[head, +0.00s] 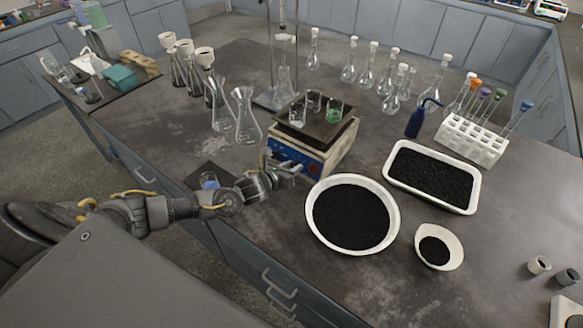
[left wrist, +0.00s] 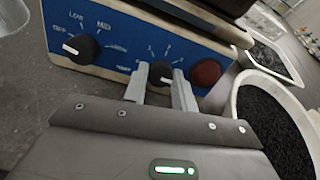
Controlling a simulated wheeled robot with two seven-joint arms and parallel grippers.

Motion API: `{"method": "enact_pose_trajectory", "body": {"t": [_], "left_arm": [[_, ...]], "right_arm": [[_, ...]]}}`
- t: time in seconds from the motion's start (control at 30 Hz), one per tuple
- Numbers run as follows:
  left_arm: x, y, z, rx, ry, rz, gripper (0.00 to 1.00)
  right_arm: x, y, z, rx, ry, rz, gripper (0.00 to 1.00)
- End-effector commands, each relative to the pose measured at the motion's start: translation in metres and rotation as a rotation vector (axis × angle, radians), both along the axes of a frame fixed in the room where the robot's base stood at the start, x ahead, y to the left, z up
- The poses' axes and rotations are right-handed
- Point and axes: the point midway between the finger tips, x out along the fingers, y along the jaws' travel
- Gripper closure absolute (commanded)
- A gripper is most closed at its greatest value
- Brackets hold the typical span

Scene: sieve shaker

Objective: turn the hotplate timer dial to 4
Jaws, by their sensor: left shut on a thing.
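The hotplate (head: 312,135) stands on the bench with a blue front panel (left wrist: 120,38). In the left wrist view the panel has a black knob (left wrist: 80,48) marked OFF, LOW and MID at left, the black timer dial (left wrist: 161,74) with small numbers around it in the middle, and a red round button or light (left wrist: 206,72) at right. My left gripper (left wrist: 160,88) has its two fingers on either side of the timer dial and is shut on it. In the head view the left gripper (head: 286,172) reaches the hotplate's front. The dial's exact setting is not readable. My right gripper is not in view.
Small beakers (head: 333,112) stand on the hotplate's top. A round pan of black grains (head: 312,236), a rectangular tray (head: 474,207) and a small dish (head: 456,251) lie to its right. Glass flasks (head: 247,128) stand to its left. A tube rack (head: 470,143) is farther right.

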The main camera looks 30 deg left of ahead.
Motion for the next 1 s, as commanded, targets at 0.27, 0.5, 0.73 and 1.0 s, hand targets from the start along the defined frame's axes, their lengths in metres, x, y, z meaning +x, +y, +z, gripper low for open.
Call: {"method": "enact_pose_trajectory", "body": {"t": [0.27,0.5,0.73,1.0], "left_arm": [[-0.001,0.0,-0.001,0.003,0.002,-0.002,0.67],[0.0,0.0,-0.001,0.001,0.001,-0.001,0.51],[-0.004,0.001,0.001,0.001,0.001,-0.001,0.51],[-0.045,0.008,0.014,0.0,0.002,-0.002,0.51]], "right_arm": [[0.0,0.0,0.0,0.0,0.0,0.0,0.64],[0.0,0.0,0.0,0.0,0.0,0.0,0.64],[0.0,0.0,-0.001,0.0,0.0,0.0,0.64],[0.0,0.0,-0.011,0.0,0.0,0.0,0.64]]}}
